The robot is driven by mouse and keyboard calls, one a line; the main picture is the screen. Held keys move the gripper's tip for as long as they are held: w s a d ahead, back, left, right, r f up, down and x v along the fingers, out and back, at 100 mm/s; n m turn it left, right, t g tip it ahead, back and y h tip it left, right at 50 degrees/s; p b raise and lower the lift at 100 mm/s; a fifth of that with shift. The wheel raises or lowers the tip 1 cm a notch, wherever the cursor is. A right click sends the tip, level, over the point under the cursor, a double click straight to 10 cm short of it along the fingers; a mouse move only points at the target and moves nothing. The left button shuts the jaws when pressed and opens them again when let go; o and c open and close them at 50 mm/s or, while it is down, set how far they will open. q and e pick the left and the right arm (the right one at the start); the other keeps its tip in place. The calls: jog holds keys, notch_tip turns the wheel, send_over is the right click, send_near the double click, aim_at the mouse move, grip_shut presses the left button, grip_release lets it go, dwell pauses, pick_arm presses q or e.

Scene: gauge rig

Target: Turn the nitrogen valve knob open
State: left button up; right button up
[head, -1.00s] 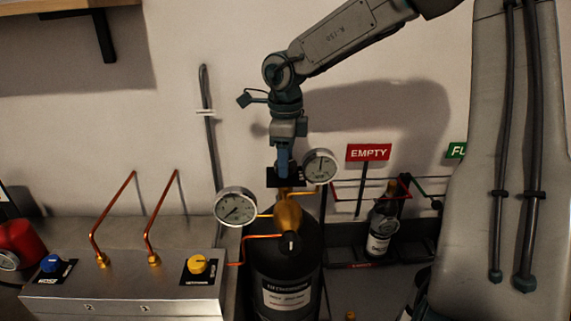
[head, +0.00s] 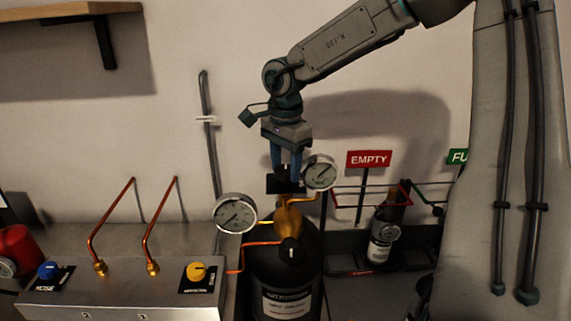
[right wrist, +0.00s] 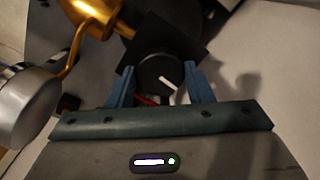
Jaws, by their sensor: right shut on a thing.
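A black cylinder (head: 262,262) with a white label stands below my right arm in the head view. A brass valve body (head: 288,220) sits on its top, with a black knob (head: 286,174) and a dark plate above. My right gripper (head: 286,170) points down and is shut on that knob, its blue fingers on either side. In the right wrist view the round knob (right wrist: 158,76) with a white pointer mark sits between the fingertips. Two round gauges flank the valve: a left gauge (head: 235,214) and a right gauge (head: 319,172). My left gripper is out of view.
A metal panel (head: 115,293) at left carries a blue knob (head: 48,270), a yellow knob (head: 196,272) and copper pipes (head: 110,220). A red EMPTY sign (head: 369,159) and a small dark bottle (head: 382,240) in a rack are at right. A wall shelf (head: 60,10) is upper left.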

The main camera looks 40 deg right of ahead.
jog(key=shift+w+r+n, duration=0.1)
jog(key=shift+r+n, duration=0.1)
jog(key=shift+n, duration=0.3)
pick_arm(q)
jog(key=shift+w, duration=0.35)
pick_arm(e)
jog(key=shift+n, duration=0.3)
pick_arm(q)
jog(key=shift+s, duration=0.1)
pick_arm(e)
jog(key=o, duration=0.8)
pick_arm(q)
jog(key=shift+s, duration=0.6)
pick_arm(e)
jog(key=shift+o, duration=1)
jog(key=shift+f, duration=0.1)
